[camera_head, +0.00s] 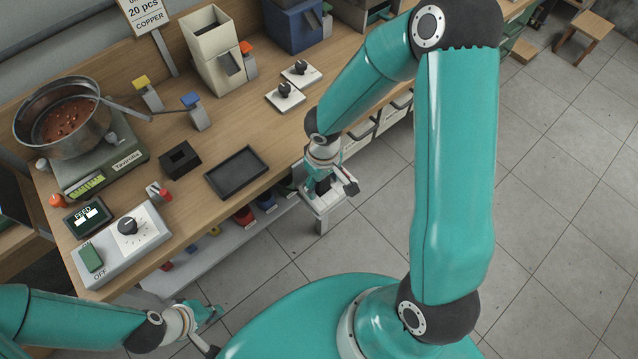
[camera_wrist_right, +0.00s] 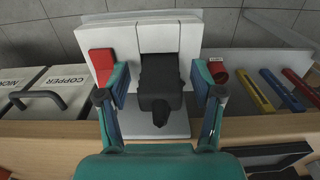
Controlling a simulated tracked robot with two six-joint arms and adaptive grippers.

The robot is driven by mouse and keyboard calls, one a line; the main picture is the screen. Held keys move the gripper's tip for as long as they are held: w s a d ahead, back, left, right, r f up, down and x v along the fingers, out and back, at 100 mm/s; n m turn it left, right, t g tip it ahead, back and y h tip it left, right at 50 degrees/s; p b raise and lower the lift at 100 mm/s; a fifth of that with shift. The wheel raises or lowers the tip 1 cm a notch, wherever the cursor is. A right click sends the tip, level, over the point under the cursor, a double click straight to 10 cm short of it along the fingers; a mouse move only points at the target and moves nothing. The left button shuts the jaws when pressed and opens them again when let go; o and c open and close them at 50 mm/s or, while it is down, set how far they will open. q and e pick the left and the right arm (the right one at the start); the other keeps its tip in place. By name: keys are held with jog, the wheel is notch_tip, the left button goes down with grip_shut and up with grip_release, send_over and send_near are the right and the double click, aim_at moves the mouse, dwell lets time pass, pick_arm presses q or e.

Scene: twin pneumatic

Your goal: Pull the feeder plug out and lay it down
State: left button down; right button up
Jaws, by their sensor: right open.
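A black plug (camera_wrist_right: 161,85) stands against a white socket panel (camera_wrist_right: 190,45) in the right wrist view, and it looks seated there. My right gripper (camera_head: 323,188) is open, with one finger on each side of the plug. Gaps show between the fingers and the plug. In the head view this gripper is over a white stand (camera_head: 325,207) beside the bench front, and it largely hides the plug. My left gripper (camera_head: 208,313) hangs low in front of the bench, away from the plug, and its jaw opening is unclear.
A red block (camera_wrist_right: 102,65) is on the panel left of the plug. The bench holds a black tray (camera_head: 209,181), a black block (camera_head: 180,160), a control box (camera_head: 122,245), and a scale (camera_head: 100,165) with a pan (camera_head: 62,117). Coloured bins (camera_head: 244,215) sit below the bench top.

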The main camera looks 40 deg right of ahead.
grip_shut()
dwell(0.7)
jog(key=shift+r+p, duration=1.35)
jog(key=shift+r, duration=0.6)
dwell(0.4)
jog(key=shift+r, duration=0.15)
jog(key=shift+r+p, duration=0.75)
jog(key=shift+r, duration=1.15)
jog(key=shift+w, duration=0.1)
